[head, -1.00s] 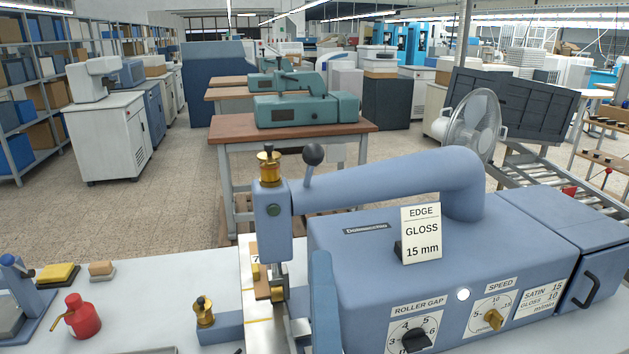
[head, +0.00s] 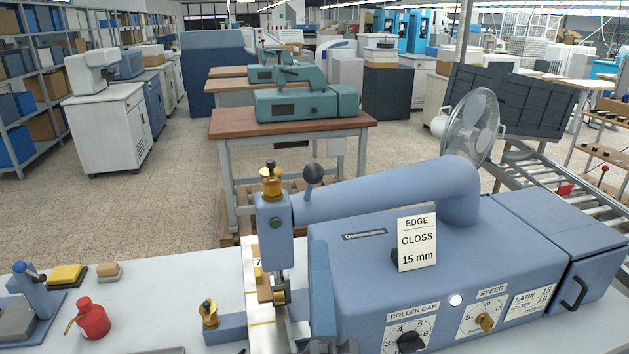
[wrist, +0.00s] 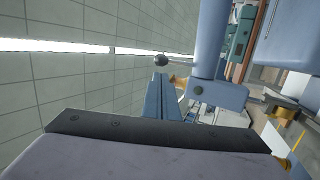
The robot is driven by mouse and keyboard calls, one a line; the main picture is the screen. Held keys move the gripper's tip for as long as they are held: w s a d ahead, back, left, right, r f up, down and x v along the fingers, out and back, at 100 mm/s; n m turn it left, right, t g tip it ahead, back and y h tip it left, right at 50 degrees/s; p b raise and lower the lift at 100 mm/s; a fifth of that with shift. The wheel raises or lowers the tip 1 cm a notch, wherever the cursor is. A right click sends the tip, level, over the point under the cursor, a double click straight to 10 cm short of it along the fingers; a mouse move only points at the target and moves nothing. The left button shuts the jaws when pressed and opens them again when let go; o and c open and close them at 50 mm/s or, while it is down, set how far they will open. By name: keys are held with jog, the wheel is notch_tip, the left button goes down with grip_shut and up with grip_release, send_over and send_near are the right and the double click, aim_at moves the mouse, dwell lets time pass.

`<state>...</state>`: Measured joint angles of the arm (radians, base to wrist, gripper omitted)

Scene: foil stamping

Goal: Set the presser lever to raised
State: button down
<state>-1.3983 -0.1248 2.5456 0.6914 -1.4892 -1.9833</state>
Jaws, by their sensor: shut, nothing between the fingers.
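The presser lever (head: 313,175) has a dark ball knob on a thin stem. It rises from the blue press head (head: 274,212), tilted up and to the right in the head view. In the wrist view the knob (wrist: 161,60) shows just beyond my fingertips, its stem running right to the blue machine. My gripper (head: 319,247) points upward in front of the machine, below the knob in the head view. Its blue fingers lie together and empty in the wrist view (wrist: 160,77). They look apart from the knob; the exact depth is unclear.
The machine's thick blue arm (head: 400,188) runs right from the head. A brass knob (head: 271,180) tops the head. A sign (head: 417,240) stands on the machine body. A red oil can (head: 92,318) and small blocks lie on the white bench at left, with bare top between.

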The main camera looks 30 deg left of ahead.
aim_at(312, 172)
jog(key=shift+p+x, duration=4.8)
jog(key=shift+x, duration=0.15)
jog(key=shift+r, duration=0.15)
jog(key=shift+w+a+r, duration=0.25)
jog(key=shift+w+r, duration=0.05)
jog(key=shift+r, duration=0.2)
jog(key=shift+w+a+r, duration=0.3)
jog(key=shift+r, duration=0.2)
jog(key=shift+g+h, duration=0.3)
jog(key=shift+g, duration=0.4)
jog(key=x, duration=0.6)
jog(key=s+a+x, duration=0.1)
jog(key=x, duration=0.3)
jog(key=shift+a+p, duration=0.1)
jog(key=shift+p, duration=0.2)
jog(key=shift+w+a+b, duration=0.35)
jog(key=shift+w+a, duration=0.5)
jog(key=shift+w, duration=0.05)
